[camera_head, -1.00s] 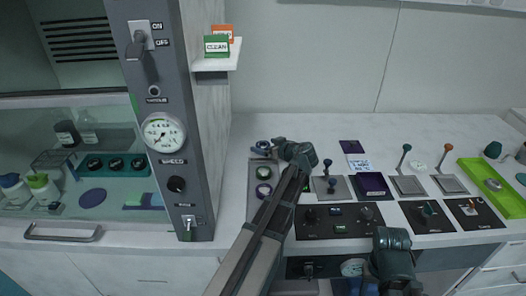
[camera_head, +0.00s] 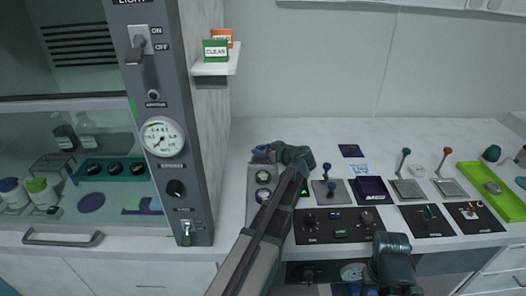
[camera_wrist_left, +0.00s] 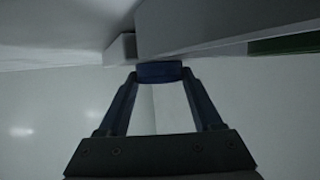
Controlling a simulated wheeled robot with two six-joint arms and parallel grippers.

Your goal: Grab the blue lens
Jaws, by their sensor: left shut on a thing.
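The blue lens (camera_wrist_left: 160,72) is between the fingertips of my left gripper (camera_wrist_left: 158,82) in the left wrist view, with the jaws shut on it. In the head view my left gripper (camera_head: 264,153) is at the back end of a grey holder plate (camera_head: 253,190), and the lens is mostly hidden by it. I cannot tell whether the lens is clear of the plate. Two other round lenses (camera_head: 263,177) sit on that plate nearer the front. Part of my right arm shows at the lower right; its fingertips are not visible.
A grey control column (camera_head: 170,95) with gauge and switches stands close to the left. Right of the plate are a dark control panel (camera_head: 368,223), lever switches (camera_head: 402,160) and a green tray (camera_head: 478,176).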

